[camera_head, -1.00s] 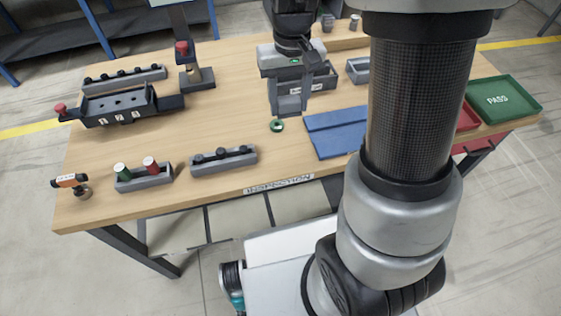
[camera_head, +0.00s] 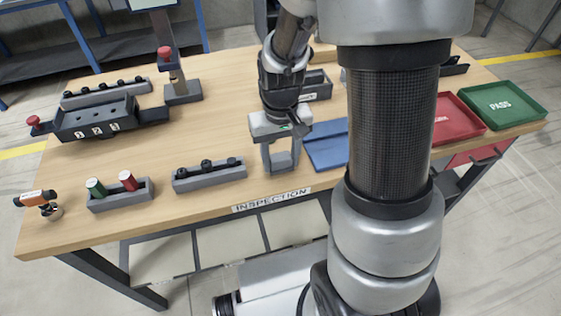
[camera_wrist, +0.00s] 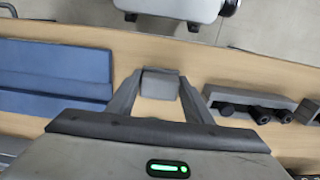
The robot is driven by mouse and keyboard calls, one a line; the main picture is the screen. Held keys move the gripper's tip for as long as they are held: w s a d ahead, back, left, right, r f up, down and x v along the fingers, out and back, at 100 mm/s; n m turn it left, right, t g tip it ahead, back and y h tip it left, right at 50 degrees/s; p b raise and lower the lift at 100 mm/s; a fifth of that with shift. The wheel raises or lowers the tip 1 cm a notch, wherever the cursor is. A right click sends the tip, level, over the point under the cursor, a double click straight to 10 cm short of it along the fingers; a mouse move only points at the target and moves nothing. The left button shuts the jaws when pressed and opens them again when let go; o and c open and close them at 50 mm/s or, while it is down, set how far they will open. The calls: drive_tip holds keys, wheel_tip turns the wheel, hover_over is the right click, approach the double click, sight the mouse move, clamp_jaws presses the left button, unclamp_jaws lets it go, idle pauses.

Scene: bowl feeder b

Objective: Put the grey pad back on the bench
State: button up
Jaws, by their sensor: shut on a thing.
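The grey pad (camera_wrist: 160,83) is a small grey block between my fingertips in the wrist view. My gripper (camera_wrist: 160,92) is shut on it. In the head view my gripper (camera_head: 281,167) points down over the front part of the wooden bench (camera_head: 225,135), near the INSPECTION label. The pad is hard to tell from the grey fingers there. I cannot tell whether the pad touches the bench top.
A blue mat (camera_head: 327,150) lies right of my gripper. A grey rack with black knobs (camera_head: 209,174) stands to its left. The INSPECTION label (camera_head: 271,200) marks the bench's front edge. Red (camera_head: 457,118) and green PASS (camera_head: 503,103) trays are at the right.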

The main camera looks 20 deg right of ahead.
drive_tip(key=shift+f, duration=0.6)
drive_tip(key=shift+f, duration=0.2)
drive_tip(key=o, duration=1.1)
drive_tip(key=shift+o, duration=0.2)
